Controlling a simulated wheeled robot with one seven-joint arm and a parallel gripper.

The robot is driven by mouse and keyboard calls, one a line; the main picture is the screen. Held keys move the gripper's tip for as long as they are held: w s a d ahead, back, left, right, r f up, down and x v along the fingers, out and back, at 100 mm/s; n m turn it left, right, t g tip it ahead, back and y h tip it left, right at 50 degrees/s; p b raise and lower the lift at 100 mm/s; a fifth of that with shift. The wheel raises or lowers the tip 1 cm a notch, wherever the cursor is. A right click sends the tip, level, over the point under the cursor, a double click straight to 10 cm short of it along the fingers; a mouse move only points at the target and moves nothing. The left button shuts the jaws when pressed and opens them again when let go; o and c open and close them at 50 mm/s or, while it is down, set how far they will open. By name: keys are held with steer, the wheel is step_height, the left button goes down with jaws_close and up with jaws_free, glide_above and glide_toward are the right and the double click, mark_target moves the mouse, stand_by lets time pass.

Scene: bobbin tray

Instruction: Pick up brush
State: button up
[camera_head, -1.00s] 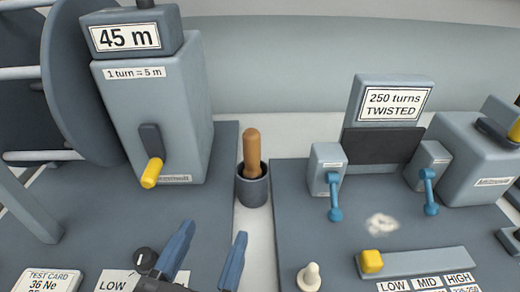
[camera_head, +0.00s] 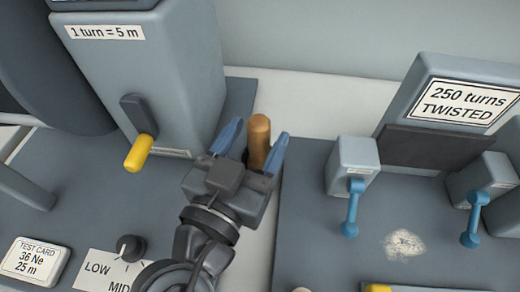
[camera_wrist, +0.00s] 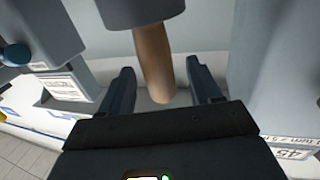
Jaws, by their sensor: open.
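The brush shows as a rounded brown wooden handle (camera_head: 259,140) standing upright. In the wrist view the handle (camera_wrist: 155,50) comes out of a dark grey cup (camera_wrist: 140,12); its other end is hidden inside. My gripper (camera_head: 252,138) is open, with one blue finger on each side of the handle in the head view. In the wrist view my gripper (camera_wrist: 157,70) also has the handle between its two dark fingers, with gaps on both sides. In the head view my gripper hides the cup.
A tall grey machine with a yellow-handled crank (camera_head: 138,153) stands close on the left. On the right are a "250 turns TWISTED" sign (camera_head: 461,102), blue levers (camera_head: 352,208) and a whitish fluff patch (camera_head: 403,243). A test card (camera_head: 35,261) lies front left.

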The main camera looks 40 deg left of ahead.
steer(key=shift+p+x, duration=0.45)
steer(key=shift+x, duration=1.3)
steer(key=shift+f, duration=0.1)
steer(key=c, duration=1)
steer(key=shift+c, duration=0.2)
